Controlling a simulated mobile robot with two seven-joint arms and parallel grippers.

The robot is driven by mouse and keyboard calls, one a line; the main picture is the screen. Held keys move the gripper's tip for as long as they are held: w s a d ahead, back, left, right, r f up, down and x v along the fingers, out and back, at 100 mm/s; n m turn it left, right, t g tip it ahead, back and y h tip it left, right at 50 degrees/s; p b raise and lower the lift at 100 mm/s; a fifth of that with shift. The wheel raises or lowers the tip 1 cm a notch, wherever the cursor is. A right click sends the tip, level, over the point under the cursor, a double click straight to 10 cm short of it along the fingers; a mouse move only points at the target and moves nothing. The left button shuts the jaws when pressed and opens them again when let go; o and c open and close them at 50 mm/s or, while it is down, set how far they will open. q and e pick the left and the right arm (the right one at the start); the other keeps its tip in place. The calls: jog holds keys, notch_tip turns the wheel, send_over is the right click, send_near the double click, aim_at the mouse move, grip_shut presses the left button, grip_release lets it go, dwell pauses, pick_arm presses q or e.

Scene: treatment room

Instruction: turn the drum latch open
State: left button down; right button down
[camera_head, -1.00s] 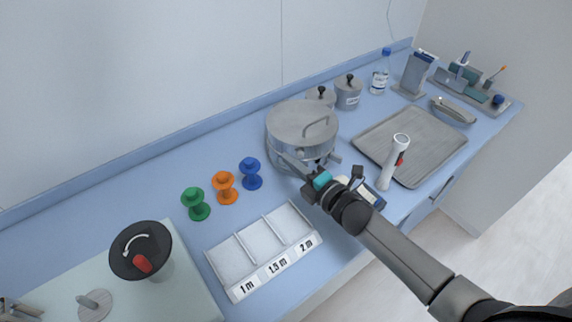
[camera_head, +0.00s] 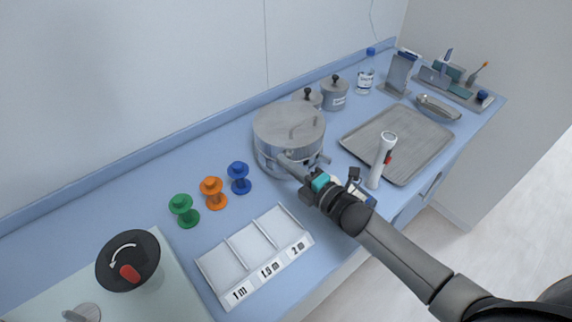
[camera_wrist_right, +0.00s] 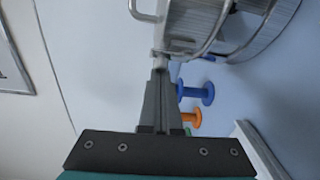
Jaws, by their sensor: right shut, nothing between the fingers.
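The metal drum (camera_head: 262,139) stands on the blue counter, with a lid on top. A small metal fitting (camera_wrist_right: 160,54) on its side, perhaps the latch, shows in the wrist view just beyond my right fingertips. My right gripper (camera_head: 284,158) is shut and empty at the drum's near side. Its fingers (camera_wrist_right: 160,75) reach close to the fitting; I cannot tell whether they touch it. The arm and fingers hide part of the drum's lower front. My left gripper is not in view.
Green (camera_head: 184,210), orange (camera_head: 213,193) and blue (camera_head: 239,178) spools stand left of the drum. A labelled divided tray (camera_head: 268,270) lies in front. A white upright device (camera_head: 382,160) and a metal tray (camera_head: 400,140) are to the right. Lidded canisters (camera_head: 335,95) stand behind.

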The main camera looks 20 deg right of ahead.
jog(key=m+t+b, duration=0.1)
jog(key=m+b, duration=0.1)
jog(key=b, duration=0.1)
jog(key=d+m+t+b, duration=0.1)
jog(key=m+t+b, duration=0.1)
jog(key=b, duration=0.1)
jog(key=d+m+t+b, duration=0.1)
jog(key=b, duration=0.2)
jog(key=shift+s+f+m+t, duration=0.25)
jog(key=shift+s+m+t, duration=0.1)
jog(key=shift+m+t, duration=0.05)
jog(key=shift+s+d+f, duration=0.1)
jog(key=shift+d+f, duration=0.15)
dwell(0.4)
notch_tip(320, 180, up, 20)
jog(key=p, duration=0.5)
